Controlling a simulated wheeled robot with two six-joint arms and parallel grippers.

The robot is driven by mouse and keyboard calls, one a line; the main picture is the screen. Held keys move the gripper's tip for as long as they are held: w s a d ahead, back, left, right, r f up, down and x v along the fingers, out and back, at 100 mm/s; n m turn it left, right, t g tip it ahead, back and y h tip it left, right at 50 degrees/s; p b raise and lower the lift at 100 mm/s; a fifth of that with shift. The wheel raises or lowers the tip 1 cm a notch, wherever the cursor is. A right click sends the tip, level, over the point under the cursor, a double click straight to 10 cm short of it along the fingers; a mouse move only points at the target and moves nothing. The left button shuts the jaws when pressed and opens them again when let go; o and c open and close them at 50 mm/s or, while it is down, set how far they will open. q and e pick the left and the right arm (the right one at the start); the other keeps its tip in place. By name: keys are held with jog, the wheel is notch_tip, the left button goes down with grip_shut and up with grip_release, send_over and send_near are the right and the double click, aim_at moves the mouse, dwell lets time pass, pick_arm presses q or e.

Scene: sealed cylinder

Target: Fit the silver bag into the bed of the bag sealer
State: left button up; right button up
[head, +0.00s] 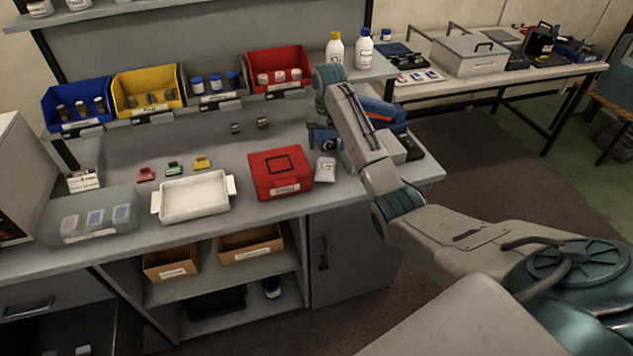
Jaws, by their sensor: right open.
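The silver bag (325,170) is a small pale pouch with a printed label, on the worktop just right of the red box. My right gripper (323,151) is open and points down just behind and above the bag; I cannot tell whether it touches it. A blue and grey device, seemingly the bag sealer (387,111), stands right of the bag at the bench's right end. My right forearm hides much of it, including its bed. My left gripper is not in view.
The red box (281,174) and a white tray (194,196) stand left of the bag. Coloured bins (280,69) line the back, with two bottles (364,49) on the shelf above. The bench's front edge is close to the bag.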

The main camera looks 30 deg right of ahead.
jog(key=p, duration=0.1)
send_over(326, 166)
notch_tip(326, 166, down, 4)
jog(key=shift+a+f, duration=0.15)
jog(key=shift+f, duration=0.05)
jog(key=shift+s+f, duration=0.1)
jog(key=shift+f, duration=0.1)
notch_tip(326, 166, down, 2)
jog(key=shift+f+p, duration=0.25)
jog(key=shift+p, duration=0.8)
notch_tip(326, 166, down, 2)
jog(key=shift+f, duration=0.35)
jog(key=c, duration=0.6)
jog(key=shift+c, duration=1.2)
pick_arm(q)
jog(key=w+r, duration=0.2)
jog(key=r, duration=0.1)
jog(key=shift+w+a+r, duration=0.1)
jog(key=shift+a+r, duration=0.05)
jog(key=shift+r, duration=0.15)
